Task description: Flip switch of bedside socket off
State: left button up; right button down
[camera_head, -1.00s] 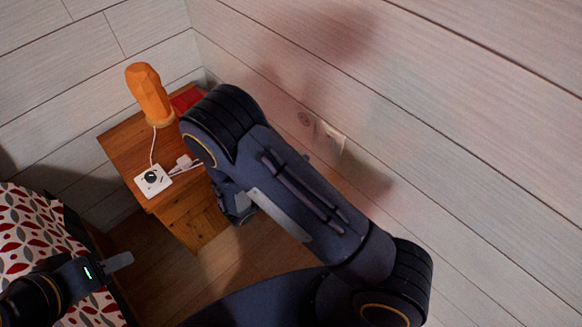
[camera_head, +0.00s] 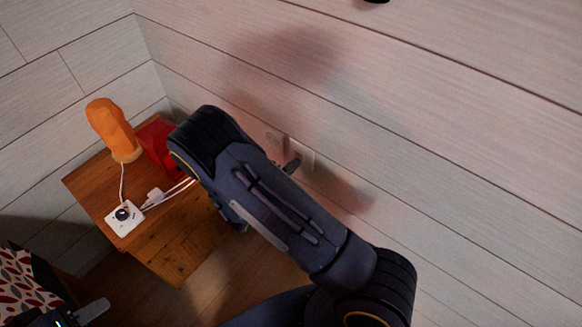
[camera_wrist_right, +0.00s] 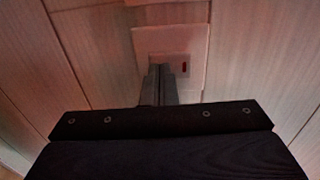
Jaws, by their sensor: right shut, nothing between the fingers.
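The wall socket (camera_head: 303,155) is a pale plate on the plank wall, partly hidden by my right arm in the head view. In the right wrist view the socket plate (camera_wrist_right: 198,45) fills the upper middle, with a small switch (camera_wrist_right: 184,67) bearing a red mark. My right gripper (camera_wrist_right: 160,69) is shut and empty, its tips in front of the plate, just left of the red mark. I cannot tell whether they touch it. In the head view its tip (camera_head: 292,165) shows beside the plate. My left gripper (camera_head: 93,311) is partly in view at the bottom left; its opening is unclear.
A wooden nightstand (camera_head: 160,255) stands in the corner, left of my right arm. On it are an orange lamp (camera_head: 112,130), a red object (camera_head: 158,143), and a white block with a dark knob (camera_head: 125,217) and cables. A patterned bed (camera_head: 20,285) is at lower left.

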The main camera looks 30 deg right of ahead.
pick_arm(q)
jog(key=shift+f, duration=0.15)
pick_arm(e)
jog(key=v, duration=0.7)
jog(key=shift+s+a, duration=0.15)
jog(key=shift+a, duration=0.15)
jog(key=shift+f, duration=0.1)
